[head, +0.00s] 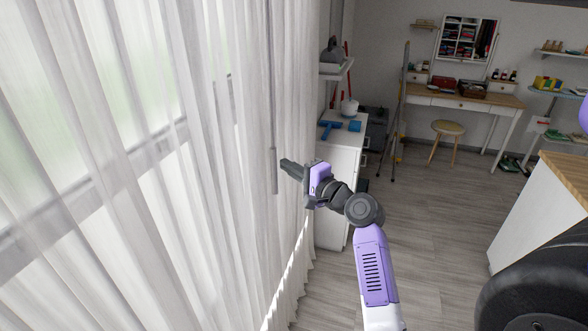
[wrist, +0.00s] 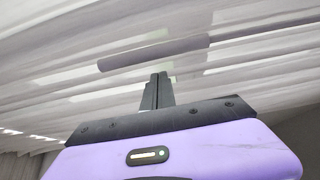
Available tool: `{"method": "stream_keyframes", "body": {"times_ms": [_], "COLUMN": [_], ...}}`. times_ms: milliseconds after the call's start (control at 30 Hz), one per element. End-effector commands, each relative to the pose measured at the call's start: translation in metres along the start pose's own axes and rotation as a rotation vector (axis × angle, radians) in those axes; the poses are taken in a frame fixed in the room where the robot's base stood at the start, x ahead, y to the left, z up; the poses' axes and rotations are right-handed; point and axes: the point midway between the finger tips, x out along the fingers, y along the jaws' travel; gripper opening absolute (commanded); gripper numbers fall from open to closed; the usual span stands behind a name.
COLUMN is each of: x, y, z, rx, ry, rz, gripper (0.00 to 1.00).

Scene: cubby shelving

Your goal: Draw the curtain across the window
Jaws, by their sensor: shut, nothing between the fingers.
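The sheer white curtain (head: 130,160) hangs in long folds across the window at the left of the head view, with daylight and window frame bars showing through it. A thin grey rod (head: 272,110) hangs upright against the curtain near its right part. My gripper (head: 284,164) points left at the curtain, its tip close to the lower part of the rod. In the wrist view my gripper (wrist: 160,78) is shut and empty. The rod (wrist: 150,53) crosses just beyond the fingertips, with the curtain folds (wrist: 60,95) behind. I cannot tell whether the fingertips touch the rod.
A white cabinet (head: 336,208) with blue items on top stands just right of the curtain, behind my gripper. A ladder (head: 400,110), a stool (head: 449,128) and a desk (head: 465,100) stand farther back. A wood-topped counter (head: 545,215) is at the right. The floor between is clear.

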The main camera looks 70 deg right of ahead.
Motion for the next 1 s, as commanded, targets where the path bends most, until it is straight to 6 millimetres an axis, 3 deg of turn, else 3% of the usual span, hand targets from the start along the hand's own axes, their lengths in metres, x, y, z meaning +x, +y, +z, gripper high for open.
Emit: {"method": "stream_keyframes", "body": {"times_ms": [67,400,600,1000], "x": [0.008,-0.06,-0.086,-0.095], "y": [-0.001,0.003,0.001,0.0], "z": [-0.002,-0.005,-0.005,-0.005], "rx": [0.0,-0.002,-0.002,-0.004], "ry": [0.003,0.011,0.011,0.011], "rz": [-0.002,0.0,-0.002,-0.001], "gripper": [0.0,0.0,0.0,0.0]}}
